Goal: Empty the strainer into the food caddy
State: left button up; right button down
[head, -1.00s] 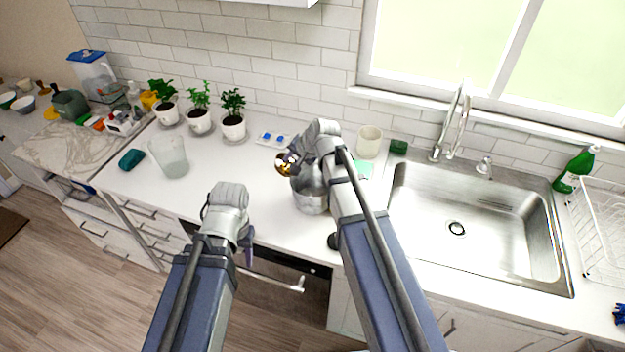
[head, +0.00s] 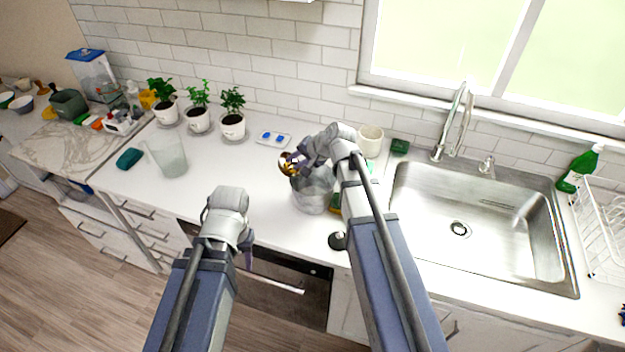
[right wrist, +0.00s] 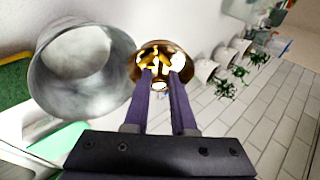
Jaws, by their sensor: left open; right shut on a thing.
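The strainer (head: 286,165) is a small, shiny gold-brown bowl at the upper left rim of the food caddy in the head view. My right gripper (head: 297,163) is shut on it. In the right wrist view the strainer (right wrist: 163,50) sits between the purple fingertips, with yellow shapes inside; I cannot tell scraps from reflections. The food caddy (head: 313,193) is a grey metal bucket standing on the counter. In the right wrist view the caddy (right wrist: 78,90) is left of the strainer; its visible inside looks empty. My left gripper (head: 248,259) is open and empty, low before the counter front.
A clear jug (head: 171,158) stands left on the counter (head: 215,167), with potted plants (head: 232,121) behind. A small tray (head: 268,139) lies behind the caddy. A cream cup (head: 370,140) and the sink (head: 475,225) are to the right. The counter between jug and caddy is clear.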

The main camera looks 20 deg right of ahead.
jog(key=shift+s+d+f+b, duration=0.1)
jog(key=shift+d+f+b, duration=0.15)
jog(key=shift+b, duration=0.1)
jog(key=shift+y, duration=0.4)
jog(key=shift+d+b, duration=0.15)
jog(key=shift+b, duration=0.25)
jog(key=shift+s+d+r+m+t+y+b, duration=0.15)
jog(key=shift+d+t+y+b, duration=0.1)
jog(key=shift+y+b, duration=0.3)
jog(key=shift+d+f+m+t+y+b, duration=0.1)
jog(key=shift+m+t+y+b, duration=0.15)
jog(key=shift+b, duration=0.5)
jog(key=shift+s+d+r+m+t+y+b, duration=0.1)
jog(key=shift+d+t+y+b, duration=0.15)
jog(key=shift+y+b, duration=0.35)
jog(key=shift+s+d+t+y+b, duration=0.15)
jog(key=shift+d+t+y+b, duration=0.35)
jog(key=shift+b, duration=1)
jog(key=shift+s+d+m+t+y+b, duration=0.3)
jog(key=shift+d+y+b, duration=0.25)
jog(key=shift+b, duration=0.4)
jog(key=shift+s+d+f+m+t+y+b, duration=0.2)
jog(key=shift+d+m+t+y+b, duration=0.4)
jog(key=shift+b, duration=1.35)
jog(key=shift+s+d+f+m+t+y+b, duration=0.2)
jog(key=shift+t+y+b, duration=0.6)
jog(key=shift+b, duration=1.2)
jog(key=shift+s+d+f+m+t+y+b, duration=0.1)
jog(key=shift+d+f+m+t+y+b, duration=0.4)
jog(key=shift+b, duration=1.45)
